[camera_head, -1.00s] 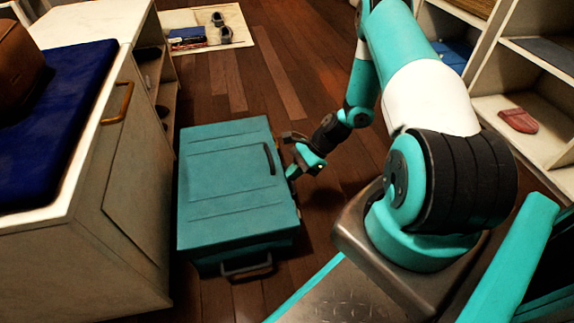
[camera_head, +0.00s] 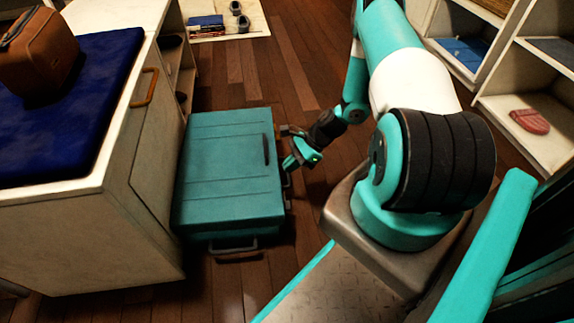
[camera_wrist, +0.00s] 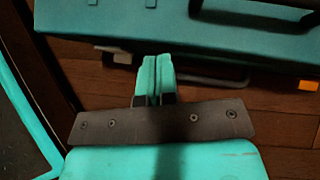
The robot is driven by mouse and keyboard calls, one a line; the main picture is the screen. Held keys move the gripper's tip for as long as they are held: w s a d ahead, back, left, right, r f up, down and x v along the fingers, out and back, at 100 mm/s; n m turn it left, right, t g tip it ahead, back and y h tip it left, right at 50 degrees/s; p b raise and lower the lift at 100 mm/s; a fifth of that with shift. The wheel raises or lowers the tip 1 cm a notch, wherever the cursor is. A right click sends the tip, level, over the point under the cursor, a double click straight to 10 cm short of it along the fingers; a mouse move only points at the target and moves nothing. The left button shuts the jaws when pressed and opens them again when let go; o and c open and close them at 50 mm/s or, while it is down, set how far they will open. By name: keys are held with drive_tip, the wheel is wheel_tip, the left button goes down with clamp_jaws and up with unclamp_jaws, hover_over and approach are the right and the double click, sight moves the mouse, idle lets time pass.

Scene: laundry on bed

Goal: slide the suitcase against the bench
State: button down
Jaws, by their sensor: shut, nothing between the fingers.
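The teal suitcase (camera_head: 225,165) lies flat on the wooden floor beside the bench (camera_head: 140,170), a white cabinet with a blue cushion on top. Its left edge overlaps the bench's front face in the head view, with no floor showing between them; I cannot tell whether they touch. My gripper (camera_head: 290,163) is shut and empty at the suitcase's right side, near its handle. In the wrist view, the closed teal fingertips (camera_wrist: 154,66) point at the side of the suitcase (camera_wrist: 200,35); contact is unclear.
A brown bag (camera_head: 40,55) sits on the blue cushion (camera_head: 75,125). A pale mat (camera_head: 215,30) with shoes lies at the back. White shelves (camera_head: 510,110) stand at the right. Bare floor runs behind the suitcase and in front of it.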

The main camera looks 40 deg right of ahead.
drive_tip(key=d+f+p+v, duration=0.1)
drive_tip(key=p+v, duration=0.4)
drive_tip(key=v, duration=0.7)
drive_tip(key=shift+f, duration=0.15)
drive_tip(key=shift+s+d, duration=0.1)
drive_tip(key=shift+s, duration=0.05)
